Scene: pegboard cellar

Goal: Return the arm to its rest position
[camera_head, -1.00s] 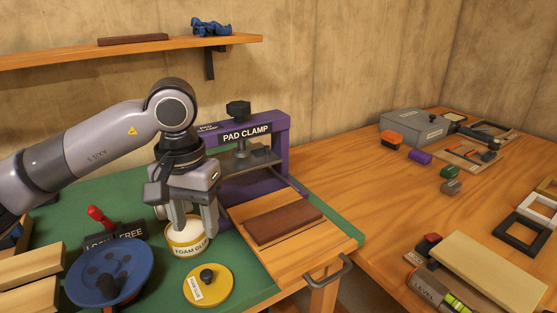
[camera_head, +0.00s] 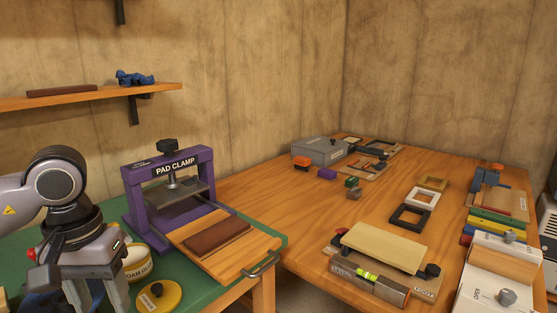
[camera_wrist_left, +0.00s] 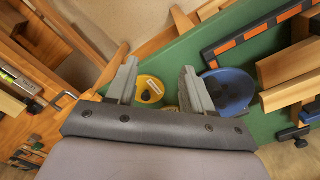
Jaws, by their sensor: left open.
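My left gripper (camera_head: 98,296) is open and empty at the lower left of the head view, over the green mat (camera_head: 205,293). It is left of the foam glue tub (camera_head: 138,270) and partly covers it. The round yellow lid (camera_head: 158,296) with a black knob lies in front of the tub. In the wrist view the left gripper's open fingers (camera_wrist_left: 159,70) point over the bench, with the yellow lid (camera_wrist_left: 152,97) and the blue dish (camera_wrist_left: 230,92) beyond them. My right gripper is not in view.
A metal handle (camera_head: 262,264) sticks out at the board's corner. The wooden bench (camera_head: 300,215) to the right has clear room at its middle.

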